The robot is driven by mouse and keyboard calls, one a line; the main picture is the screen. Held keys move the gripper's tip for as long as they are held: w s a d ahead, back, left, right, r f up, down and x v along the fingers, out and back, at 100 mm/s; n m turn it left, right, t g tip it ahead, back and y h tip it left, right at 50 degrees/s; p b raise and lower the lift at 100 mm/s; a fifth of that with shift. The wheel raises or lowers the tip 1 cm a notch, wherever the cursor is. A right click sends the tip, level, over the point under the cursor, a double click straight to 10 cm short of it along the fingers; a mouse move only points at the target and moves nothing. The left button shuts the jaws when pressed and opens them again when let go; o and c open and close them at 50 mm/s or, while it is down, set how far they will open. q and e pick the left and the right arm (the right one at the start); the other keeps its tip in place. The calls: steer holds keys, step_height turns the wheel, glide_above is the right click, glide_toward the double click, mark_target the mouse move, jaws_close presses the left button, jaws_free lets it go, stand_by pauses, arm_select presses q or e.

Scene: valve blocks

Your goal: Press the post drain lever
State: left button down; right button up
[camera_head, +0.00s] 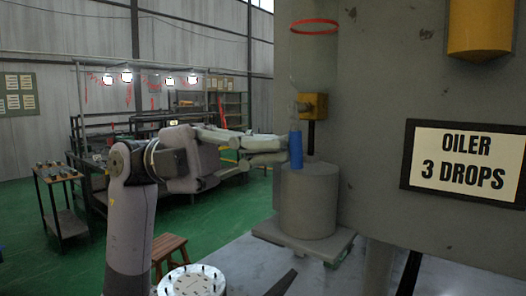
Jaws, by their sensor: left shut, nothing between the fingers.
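A small blue upright handle (295,150), which looks like the lever, hangs below a brass-yellow valve block (313,105) on the side of the big grey machine (365,130). A black stem (311,137) comes down from the block behind it. My left gripper (284,150) comes in from the left, shut and empty, with its fingertips at the left side of the blue handle. I cannot tell whether they touch it. My right gripper is not in view.
A grey cylinder (308,200) on a square base stands just under the handle. An "OILER 3 DROPS" sign (464,163) is on the machine at right. A wooden stool (169,250) and a small table (60,177) stand on the green floor at left.

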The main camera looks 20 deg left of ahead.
arm_select(q)
steer(key=shift+s+d+f+n+h+b, duration=0.25)
steer(key=shift+d+h+b, duration=0.35)
steer(key=shift+h, duration=0.15)
steer(key=shift+s+d+f+n+h+b, duration=0.1)
steer(key=shift+s+d+n+h+b, duration=0.1)
steer(key=shift+d+h+b, duration=0.5)
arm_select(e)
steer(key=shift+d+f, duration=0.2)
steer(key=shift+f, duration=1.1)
arm_select(q)
steer(key=shift+a+f, duration=0.1)
steer(key=v, duration=1.2)
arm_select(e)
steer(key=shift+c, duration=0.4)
